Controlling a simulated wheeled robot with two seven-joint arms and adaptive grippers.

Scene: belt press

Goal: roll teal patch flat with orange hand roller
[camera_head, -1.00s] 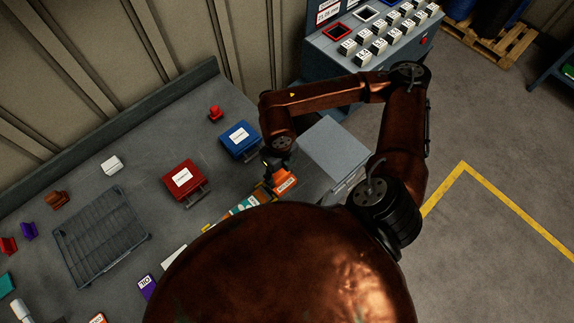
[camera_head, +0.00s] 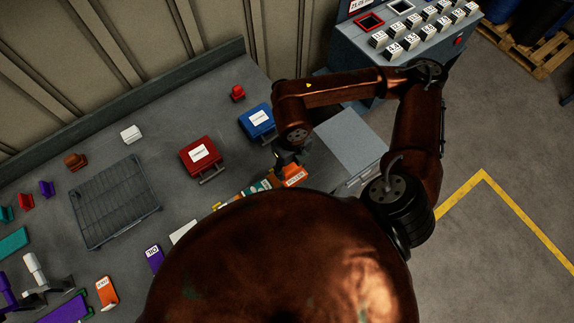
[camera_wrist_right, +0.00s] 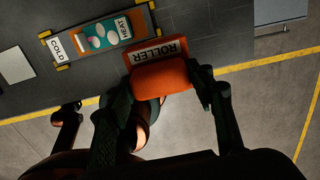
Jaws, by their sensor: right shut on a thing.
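The orange hand roller (camera_wrist_right: 160,72), with a ROLLER label, is between the fingers of my right gripper (camera_wrist_right: 160,92). That gripper is shut on it. In the head view the roller (camera_head: 293,175) and right gripper (camera_head: 288,157) are near the table's right side, left of a grey cabinet. In the head view my body hides much of the strip. My left gripper is not in view.
A red box (camera_head: 199,153) and a blue box (camera_head: 257,122) stand behind the strip. A wire rack (camera_head: 115,203) lies left, with small coloured items around it. The grey cabinet (camera_head: 345,145) stands close to my right forearm. A button console (camera_head: 405,50) is behind.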

